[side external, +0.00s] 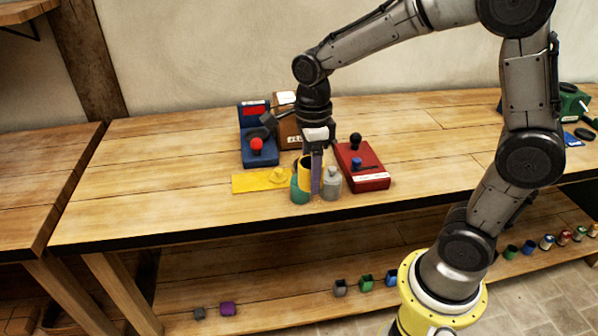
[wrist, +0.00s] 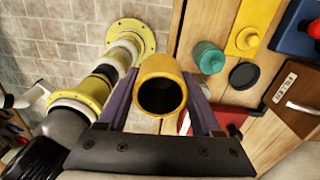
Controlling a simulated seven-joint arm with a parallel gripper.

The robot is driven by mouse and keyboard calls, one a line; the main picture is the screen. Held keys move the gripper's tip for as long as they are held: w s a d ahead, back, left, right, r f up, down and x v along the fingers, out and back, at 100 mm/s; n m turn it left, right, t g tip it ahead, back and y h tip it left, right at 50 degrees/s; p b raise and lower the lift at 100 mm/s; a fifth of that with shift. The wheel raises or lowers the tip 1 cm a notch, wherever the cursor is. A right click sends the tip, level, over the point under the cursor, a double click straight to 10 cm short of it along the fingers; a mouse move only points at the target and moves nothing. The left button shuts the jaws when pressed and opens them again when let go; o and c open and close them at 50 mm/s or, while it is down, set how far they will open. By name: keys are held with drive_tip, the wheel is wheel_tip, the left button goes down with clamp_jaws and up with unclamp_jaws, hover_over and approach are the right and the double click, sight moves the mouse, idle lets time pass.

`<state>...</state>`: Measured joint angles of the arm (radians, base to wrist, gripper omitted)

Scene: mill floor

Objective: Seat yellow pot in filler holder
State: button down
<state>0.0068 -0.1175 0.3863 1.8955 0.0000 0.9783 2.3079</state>
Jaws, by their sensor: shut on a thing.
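The yellow pot (side external: 306,173) is held in my gripper (side external: 315,172), above the front part of the bench. In the wrist view the yellow pot (wrist: 160,66) shows its round rim and dark open mouth. The purple fingers of my gripper (wrist: 160,88) are shut on it, one on each side. A brown box (wrist: 294,97) marked FILLER stands on the bench, apart from the pot. In the side view the brown box (side external: 288,130) is behind my gripper and partly hidden. A round black disc (wrist: 243,75) lies beside it. I cannot tell whether this disc is the holder.
A teal jar (side external: 299,191) and a grey bottle (side external: 332,183) stand close to the held pot. A yellow plate (side external: 255,181) lies left. A blue device (side external: 255,128) with a red ball is behind. A red box (side external: 365,170) with a black knob is right. The bench's far left is clear.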

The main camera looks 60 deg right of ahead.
drive_tip(key=shift+w+r, duration=0.35)
drive_tip(key=shift+r, duration=0.1)
drive_tip(key=w+d+f+m, duration=0.2)
drive_tip(key=w+d+m, duration=0.1)
drive_tip(key=w+d, duration=0.9)
drive_tip(key=shift+m, duration=0.8)
drive_tip(key=shift+d+f, duration=1.05)
drive_tip(key=shift+f, duration=0.65)
drive_tip(key=shift+d+f, duration=1)
drive_tip(key=shift+f, duration=0.65)
drive_tip(key=shift+d+f, duration=1.05)
drive_tip(key=shift+f, duration=0.65)
drive_tip(key=shift+f, duration=0.25)
drive_tip(key=shift+r, duration=0.85)
drive_tip(key=shift+f, duration=0.2)
